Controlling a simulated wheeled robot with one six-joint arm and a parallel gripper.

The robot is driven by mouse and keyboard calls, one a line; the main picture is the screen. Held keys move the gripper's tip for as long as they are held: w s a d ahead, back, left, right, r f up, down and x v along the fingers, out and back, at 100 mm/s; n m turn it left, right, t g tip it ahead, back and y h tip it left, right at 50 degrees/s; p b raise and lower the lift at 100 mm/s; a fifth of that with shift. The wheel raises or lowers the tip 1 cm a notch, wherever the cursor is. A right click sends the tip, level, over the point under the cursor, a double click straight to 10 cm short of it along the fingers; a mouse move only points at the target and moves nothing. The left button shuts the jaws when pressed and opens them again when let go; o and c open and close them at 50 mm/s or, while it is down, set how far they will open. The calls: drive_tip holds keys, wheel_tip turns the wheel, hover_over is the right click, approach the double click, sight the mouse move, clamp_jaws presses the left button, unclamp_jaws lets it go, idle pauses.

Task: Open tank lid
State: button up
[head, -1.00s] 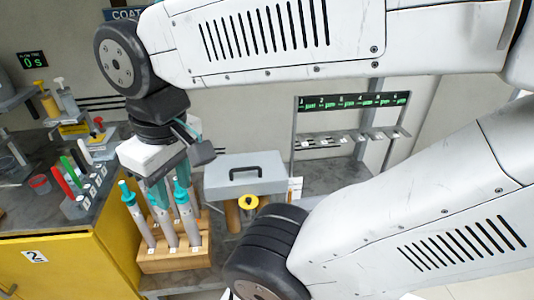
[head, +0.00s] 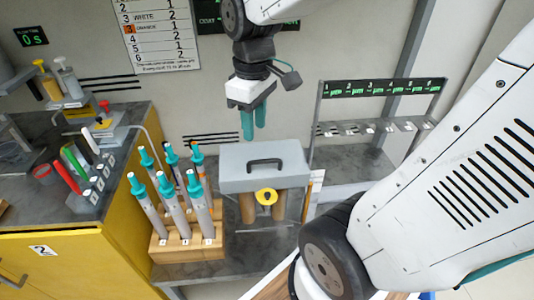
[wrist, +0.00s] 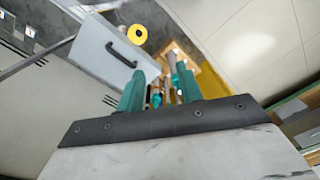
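The tank lid is a grey box-like cover (head: 235,180) with a black bar handle (head: 266,162) on top. It sits level in the middle of the head view, and I see no gap showing it raised. In the wrist view the grey lid (wrist: 92,62) is at upper left with its handle (wrist: 121,53). My gripper (head: 254,136) hangs above the lid's far side with teal fingers pointing down, apart from the handle. In the wrist view my gripper (wrist: 158,82) shows a gap between its fingers and nothing held. The tank's inside is hidden.
A wooden rack (head: 188,250) with several teal-capped rods stands left of the lid. A yellow ring (head: 266,197) is at the lid's front. A slotted stand with green displays (head: 380,88) is at the right. A yellow cabinet (head: 75,265) is at the left.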

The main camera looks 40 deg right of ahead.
drive_tip(key=w+d+f+n+g+y, duration=0.1)
drive_tip(key=w+d+f+n+g, duration=0.1)
drive_tip(key=w+d+f+n, duration=0.85)
drive_tip(key=f+m, duration=0.1)
drive_tip(key=f, duration=0.3)
drive_tip(key=f+m, duration=0.1)
drive_tip(key=f, duration=0.2)
drive_tip(key=s+f+m, duration=0.1)
drive_tip(key=f, duration=0.3)
drive_tip(key=shift+d+f+m, duration=0.2)
drive_tip(key=shift+f+m, duration=0.1)
drive_tip(key=shift+m, duration=0.05)
clamp_jaws()
